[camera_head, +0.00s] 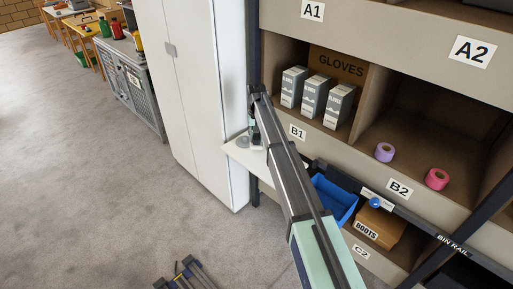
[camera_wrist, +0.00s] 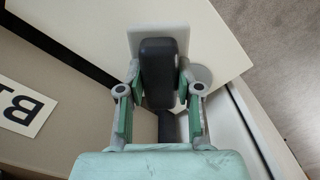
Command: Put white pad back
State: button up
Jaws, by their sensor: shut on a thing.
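The white pad (camera_wrist: 160,30) is a pale square plate in the wrist view, seen beyond my gripper (camera_wrist: 159,82). A dark grey, rounded, handle-like block (camera_wrist: 158,65) lies over it and hides most of its middle. My gripper's green fingers are shut on this dark block, one on each side. The pad is over a white ledge (camera_wrist: 90,32); I cannot tell whether it touches it. In the head view my gripper (camera_head: 254,132) is at the ledge (camera_head: 238,157), largely hidden by my arm.
A grey disc (camera_wrist: 203,74) lies on the ledge right of the pad. A tall white cabinet (camera_head: 192,80) stands left of the ledge. The shelf on the right holds grey boxes (camera_head: 315,95), purple tape (camera_head: 385,152) and pink tape (camera_head: 437,179). A blue bin (camera_head: 335,199) sits lower.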

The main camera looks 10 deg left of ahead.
aim_at(256, 135)
jog(key=shift+f+p, duration=0.55)
jog(key=shift+f, duration=3.1)
jog(key=shift+f, duration=0.2)
jog(key=o, duration=1.1)
jog(key=shift+r, duration=0.15)
notch_tip(256, 135, up, 12)
jog(key=b, duration=0.2)
jog(key=shift+r+b, duration=0.1)
jog(key=shift+b, duration=0.25)
